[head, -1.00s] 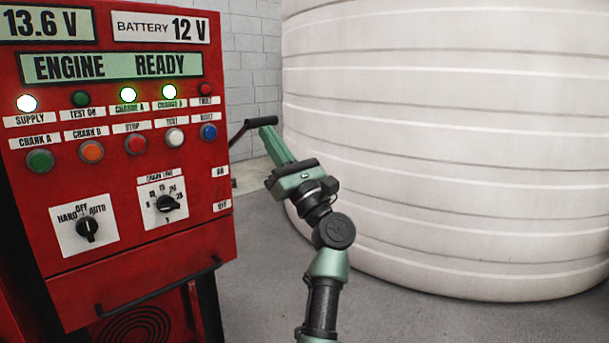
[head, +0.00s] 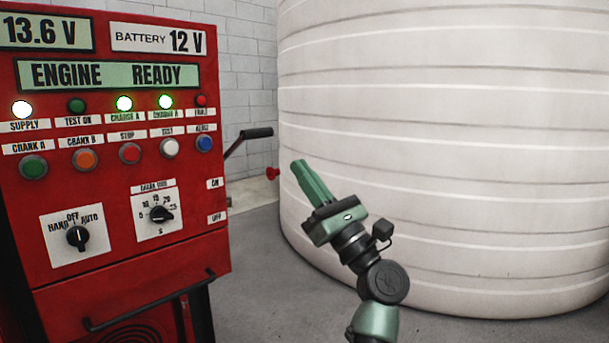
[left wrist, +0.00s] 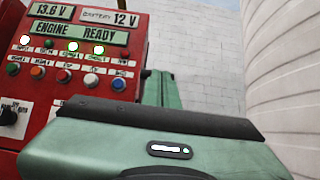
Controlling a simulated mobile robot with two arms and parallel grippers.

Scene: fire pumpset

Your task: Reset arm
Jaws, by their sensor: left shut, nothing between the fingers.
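My left gripper (head: 300,168) is in the lower middle of the head view, its green fingers shut with nothing between them. It points up and left, in front of the white tank and to the right of the red panel, touching neither as far as I can see. In the left wrist view the shut gripper (left wrist: 158,78) stands in front of the block wall, beside the panel's right edge. My right gripper is in neither view.
The red control panel (head: 115,190) fills the left, reading ENGINE READY, with lit lamps. A black-handled lever (head: 257,133) and a red knob (head: 272,173) stick out at its right side. The large white tank (head: 450,150) fills the right. Grey floor (head: 270,260) lies between them.

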